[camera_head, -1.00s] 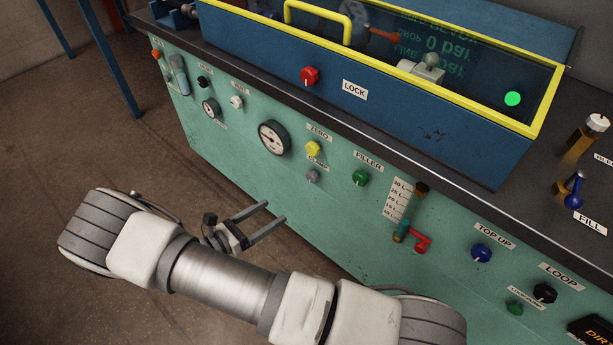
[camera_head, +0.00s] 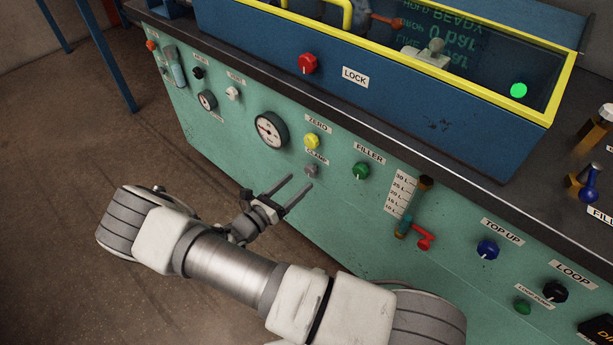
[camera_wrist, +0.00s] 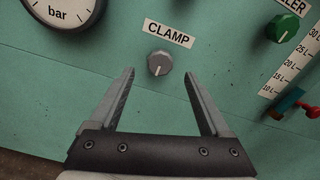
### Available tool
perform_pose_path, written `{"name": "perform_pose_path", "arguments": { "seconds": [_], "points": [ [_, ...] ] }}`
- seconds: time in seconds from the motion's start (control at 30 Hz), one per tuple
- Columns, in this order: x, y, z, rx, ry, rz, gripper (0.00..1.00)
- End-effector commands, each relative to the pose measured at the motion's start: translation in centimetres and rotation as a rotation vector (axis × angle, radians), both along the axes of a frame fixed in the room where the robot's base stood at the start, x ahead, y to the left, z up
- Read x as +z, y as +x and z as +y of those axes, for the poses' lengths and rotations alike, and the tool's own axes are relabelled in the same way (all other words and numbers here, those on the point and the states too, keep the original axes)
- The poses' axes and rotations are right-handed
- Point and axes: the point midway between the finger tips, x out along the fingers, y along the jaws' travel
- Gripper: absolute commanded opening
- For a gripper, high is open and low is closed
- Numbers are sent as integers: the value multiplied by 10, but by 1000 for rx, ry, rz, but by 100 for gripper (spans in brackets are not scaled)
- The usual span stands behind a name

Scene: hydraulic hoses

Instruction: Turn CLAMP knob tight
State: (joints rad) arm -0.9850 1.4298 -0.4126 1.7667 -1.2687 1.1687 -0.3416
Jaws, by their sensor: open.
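The CLAMP knob (camera_head: 311,170) is a small grey knob on the green front panel, below its CLAMP label (camera_head: 317,157). In the wrist view the knob (camera_wrist: 159,63) has a pale pointer line directed downward, and the CLAMP label (camera_wrist: 169,32) sits just above it. My gripper (camera_head: 301,180) is open and empty in front of the panel, close to the knob. In the wrist view my gripper's fingertips (camera_wrist: 160,72) lie to either side of the knob with a gap on both sides. Whether the tips touch the panel cannot be told.
A yellow ZERO knob (camera_head: 312,141) sits just above the CLAMP knob. A pressure gauge (camera_head: 271,130) is to its left and a green FILLER knob (camera_head: 360,171) to its right. A red valve lever (camera_head: 424,243) sticks out further right.

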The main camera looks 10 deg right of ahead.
Motion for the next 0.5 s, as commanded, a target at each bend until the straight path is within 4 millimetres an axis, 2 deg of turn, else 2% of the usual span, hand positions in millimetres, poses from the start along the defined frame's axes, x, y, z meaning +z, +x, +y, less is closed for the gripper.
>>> {"name": "perform_pose_path", "arguments": {
  "seconds": [0.03,0.2,0.5],
  "points": [
    [-2,6,-9,-3,0,0,81],
    [-2,21,-30,-2,-1,1,81],
    [0,30,-42,1,0,2,81]
  ]
}}
